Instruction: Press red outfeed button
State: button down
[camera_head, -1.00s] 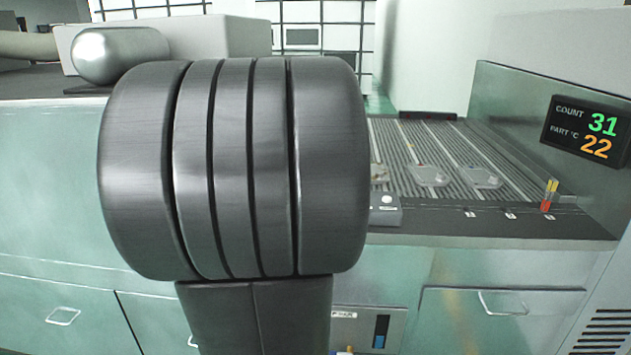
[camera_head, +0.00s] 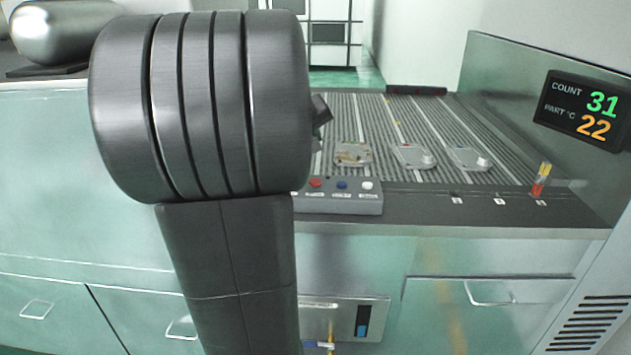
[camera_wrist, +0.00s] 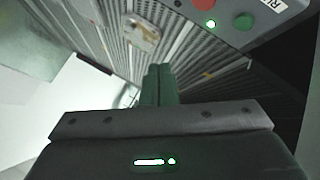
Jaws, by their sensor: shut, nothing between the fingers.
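A grey button box (camera_head: 350,200) stands on the front edge of the slatted outfeed bed. In the head view its red button (camera_head: 315,183) shows just right of my arm, with a blue and a white button beside it; its left end is hidden. In the wrist view a red button (camera_wrist: 202,4) is cut by the top edge, near a green button (camera_wrist: 243,21) and a lit green lamp (camera_wrist: 211,23). My gripper (camera_wrist: 158,70) is shut and empty, its fingertips apart from the buttons in the picture. In the head view my arm hides most of it.
Several flat castings, one of them here (camera_head: 414,156), lie on the slatted bed (camera_head: 440,120). A display (camera_head: 585,110) reading 31 and 22 is on the right panel. A small red-and-yellow post (camera_head: 541,179) stands at the bed's front right. Drawers are below.

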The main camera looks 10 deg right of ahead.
aim_at(314, 183)
jog(key=shift+f+b, duration=3.4)
jog(key=shift+f, duration=0.95)
jog(key=shift+f, duration=0.15)
jog(key=shift+f+b, duration=0.3)
jog(key=shift+b, duration=0.2)
jog(key=shift+f+b, duration=0.4)
jog(key=shift+r, duration=0.15)
jog(key=shift+r+p, duration=0.65)
jog(key=shift+r, duration=0.1)
jog(key=shift+r+p, duration=1.95)
jog(key=shift+r, duration=0.5)
